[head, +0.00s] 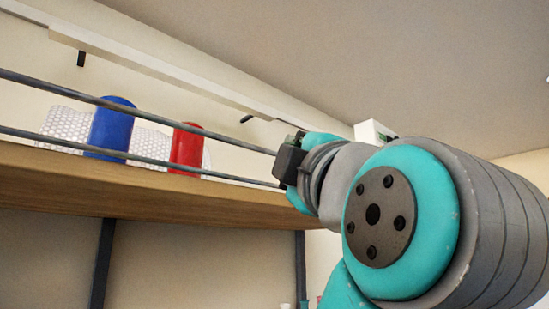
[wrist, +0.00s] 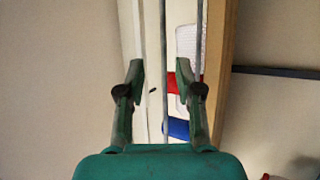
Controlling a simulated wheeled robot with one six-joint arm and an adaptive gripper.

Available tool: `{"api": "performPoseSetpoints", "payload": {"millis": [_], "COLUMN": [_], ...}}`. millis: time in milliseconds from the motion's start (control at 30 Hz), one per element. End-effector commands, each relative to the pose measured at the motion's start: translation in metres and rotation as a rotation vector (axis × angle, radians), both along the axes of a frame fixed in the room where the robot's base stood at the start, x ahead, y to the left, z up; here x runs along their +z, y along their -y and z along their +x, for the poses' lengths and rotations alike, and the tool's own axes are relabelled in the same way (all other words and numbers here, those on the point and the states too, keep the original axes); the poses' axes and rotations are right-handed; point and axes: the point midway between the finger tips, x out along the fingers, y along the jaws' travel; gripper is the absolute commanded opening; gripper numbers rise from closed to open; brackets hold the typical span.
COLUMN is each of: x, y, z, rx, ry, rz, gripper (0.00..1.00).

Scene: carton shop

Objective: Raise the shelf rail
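The shelf rail is two thin dark bars along the front of the shelf. In the head view its upper bar (head: 200,131) and lower bar (head: 200,171) run toward my arm at the right. In the wrist view the upper bar (wrist: 163,40) runs between my fingers, and the lower bar (wrist: 199,40) passes behind the right finger. My gripper (wrist: 161,76) is open and empty, with a finger on each side of the upper bar. I cannot tell how far the bar lies beyond the fingertips. In the head view my arm hides the fingers and the rail's right end.
The wooden shelf board (head: 150,188) holds a blue cylinder (head: 111,128), a red cylinder (head: 186,148) and bubble wrap (head: 63,127) behind the rail. A pale beam (head: 150,66) runs along the wall above. A dark post (head: 102,262) stands below the board.

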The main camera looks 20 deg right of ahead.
Motion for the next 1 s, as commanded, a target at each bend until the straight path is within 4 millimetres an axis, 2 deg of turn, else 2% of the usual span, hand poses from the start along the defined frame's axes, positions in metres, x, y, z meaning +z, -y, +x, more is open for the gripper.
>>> {"api": "performPoseSetpoints", "payload": {"millis": [133, 333, 1000], "x": [-0.011, -0.02, -0.023], "y": [-0.003, -0.005, -0.006], "z": [-0.023, -0.04, -0.041], "rx": [0.003, 0.001, 0.001], "ry": [0.004, 0.0, -0.003], "rz": [0.002, 0.0, 0.001], "gripper": [0.35, 0.35, 0.35]}}
